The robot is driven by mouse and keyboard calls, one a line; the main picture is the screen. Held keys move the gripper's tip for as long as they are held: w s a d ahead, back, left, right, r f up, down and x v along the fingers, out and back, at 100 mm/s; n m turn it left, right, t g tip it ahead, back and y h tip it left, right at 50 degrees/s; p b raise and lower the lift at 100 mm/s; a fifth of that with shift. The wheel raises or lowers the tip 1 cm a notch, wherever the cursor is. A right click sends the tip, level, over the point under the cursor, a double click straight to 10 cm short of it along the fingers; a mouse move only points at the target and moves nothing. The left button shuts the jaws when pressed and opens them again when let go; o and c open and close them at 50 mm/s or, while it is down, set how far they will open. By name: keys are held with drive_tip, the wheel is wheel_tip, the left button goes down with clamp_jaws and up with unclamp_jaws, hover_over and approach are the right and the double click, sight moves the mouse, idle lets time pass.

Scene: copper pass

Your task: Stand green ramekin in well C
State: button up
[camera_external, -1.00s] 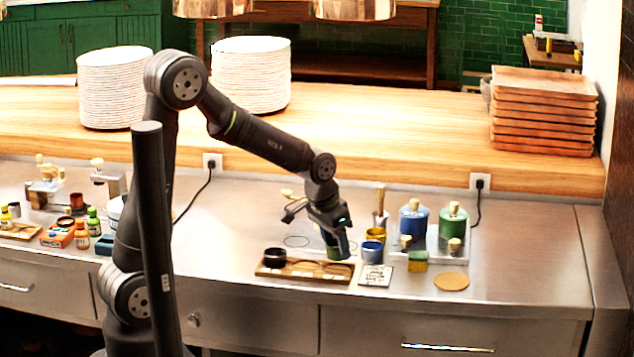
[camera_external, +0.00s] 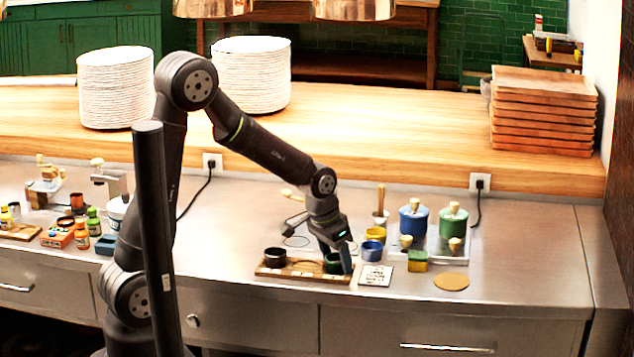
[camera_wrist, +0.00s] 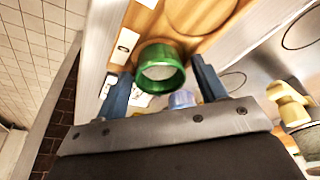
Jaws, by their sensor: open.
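The green ramekin (camera_external: 332,265) sits upright at the right end of the wooden board (camera_external: 303,275), apparently in the right-hand well; the well letters are too small to read. It also shows in the wrist view (camera_wrist: 160,72), its round mouth facing the camera. My gripper (camera_external: 335,258) is open around it, one blue-grey finger on each side. In the wrist view, my gripper's fingers (camera_wrist: 163,88) stand apart, with a gap visible to the ramekin. A dark ramekin (camera_external: 275,257) sits in the left well. The middle well is empty.
Right of the board are a white card (camera_external: 375,275), a blue cup (camera_external: 372,251), a yellow cup (camera_external: 376,234), a green-yellow sponge (camera_external: 417,261) and a cork disc (camera_external: 451,282). Blue (camera_external: 413,222) and green (camera_external: 453,220) jars stand behind.

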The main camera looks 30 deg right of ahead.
drive_tip(key=v, duration=1.2)
drive_tip(key=shift+f, duration=0.1)
drive_tip(key=x, duration=1.1)
drive_tip(key=shift+f, duration=0.3)
drive_tip(key=shift+d+r, duration=0.15)
drive_tip(key=shift+r, duration=1.45)
